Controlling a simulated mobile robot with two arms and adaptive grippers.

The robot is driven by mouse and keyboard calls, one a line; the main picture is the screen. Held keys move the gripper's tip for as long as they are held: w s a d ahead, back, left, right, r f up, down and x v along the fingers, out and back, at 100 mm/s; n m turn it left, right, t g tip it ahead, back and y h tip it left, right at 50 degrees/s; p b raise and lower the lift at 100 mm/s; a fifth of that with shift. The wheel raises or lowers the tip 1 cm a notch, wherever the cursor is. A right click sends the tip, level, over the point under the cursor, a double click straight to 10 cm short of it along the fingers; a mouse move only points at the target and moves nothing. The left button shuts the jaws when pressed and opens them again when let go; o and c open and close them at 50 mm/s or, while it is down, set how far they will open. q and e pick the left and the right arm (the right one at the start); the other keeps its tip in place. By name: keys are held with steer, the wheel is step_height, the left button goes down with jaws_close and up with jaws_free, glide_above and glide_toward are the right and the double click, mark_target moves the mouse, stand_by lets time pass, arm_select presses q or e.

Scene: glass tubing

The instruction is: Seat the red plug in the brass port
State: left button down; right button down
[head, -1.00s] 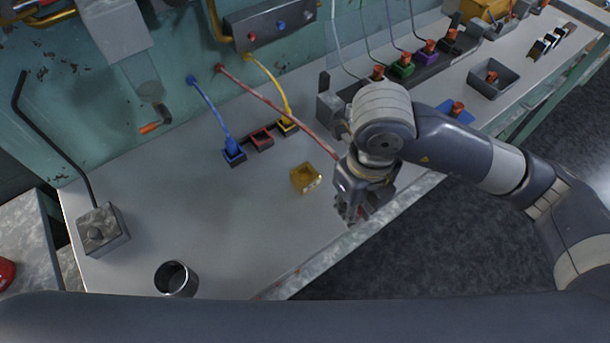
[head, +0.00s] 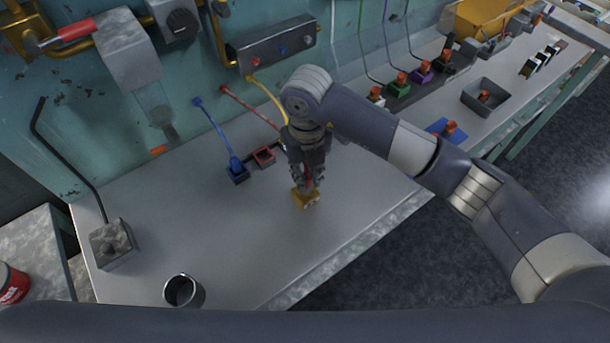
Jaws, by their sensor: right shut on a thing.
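The brass port (head: 300,204) is a small gold block on the grey bench top, near the middle of the head view. My right gripper (head: 308,186) points down directly over it and hides its upper part. The gripper is shut on the red plug (head: 309,184); only a sliver of red shows between the fingers. The plug's red cord (head: 250,106) runs from the back panel and passes behind my right arm. I cannot tell whether the plug is in the port or just above it. My left gripper is out of view.
A red-rimmed socket (head: 264,157) and a blue plug in its socket (head: 237,172) stand left of the gripper. A metal cup (head: 183,291) is at the front left. A grey block with a bent rod (head: 112,242) stands farther left. The bench between is clear.

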steer(key=shift+w+a+f, duration=0.1)
steer(key=shift+w+a, duration=0.05)
steer(key=shift+w, duration=0.15)
step_height(320, 180, down, 3)
steer(key=shift+r+p, duration=0.1)
steer(key=shift+p, duration=0.95)
steer(key=shift+f, duration=0.25)
steer(key=shift+f+b, duration=0.2)
steer(key=shift+b, duration=0.1)
steer(key=c, duration=1.4)
jaws_free()
steer(key=shift+c, duration=0.2)
steer(key=shift+r, duration=0.1)
